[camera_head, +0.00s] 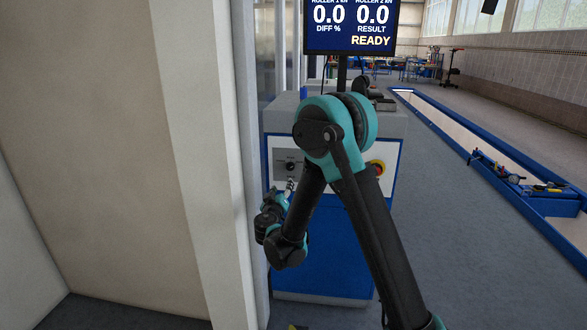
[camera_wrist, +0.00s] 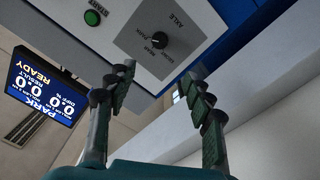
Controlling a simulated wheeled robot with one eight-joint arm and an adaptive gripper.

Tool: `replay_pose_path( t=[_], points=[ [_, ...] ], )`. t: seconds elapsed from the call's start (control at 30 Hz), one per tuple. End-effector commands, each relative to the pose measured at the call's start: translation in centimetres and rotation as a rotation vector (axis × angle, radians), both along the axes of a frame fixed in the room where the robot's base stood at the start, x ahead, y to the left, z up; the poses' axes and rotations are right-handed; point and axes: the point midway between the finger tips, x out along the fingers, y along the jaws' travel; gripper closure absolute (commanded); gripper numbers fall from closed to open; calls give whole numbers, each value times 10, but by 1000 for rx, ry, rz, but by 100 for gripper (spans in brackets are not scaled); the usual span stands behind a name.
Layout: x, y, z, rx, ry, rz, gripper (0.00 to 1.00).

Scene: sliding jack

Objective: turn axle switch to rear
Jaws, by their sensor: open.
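The axle switch (camera_wrist: 160,40) is a small round black knob on a grey plate under the label AXLE, in the wrist view, which is turned over. Small labels sit around it; its exact pointer direction is too small to tell. The switch also shows in the head view (camera_head: 291,166) on the front of the cabinet. My gripper (camera_wrist: 159,76) is open and empty, its two fingers apart on either side of the picture below the knob and not touching it. In the head view my gripper (camera_head: 290,186) is just below the switch, partly hidden by my arm.
A green START button (camera_wrist: 92,17) sits beside the switch plate. A red stop button (camera_head: 377,167) is on the right of the grey and blue cabinet (camera_head: 325,275). A screen (camera_head: 350,25) reading READY stands above. A pale wall edge (camera_head: 205,165) is close at left.

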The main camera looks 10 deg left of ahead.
Motion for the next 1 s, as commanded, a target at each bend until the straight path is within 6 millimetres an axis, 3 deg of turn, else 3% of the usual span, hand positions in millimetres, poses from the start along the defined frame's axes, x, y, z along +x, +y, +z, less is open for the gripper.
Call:
replay_pose_path(
  t=[0.7, 1.0],
  points=[
    [133, -7, 0, 0, 2, -5, 48],
    [165, -7, 0, 0, 3, -3, 48]
  ],
)
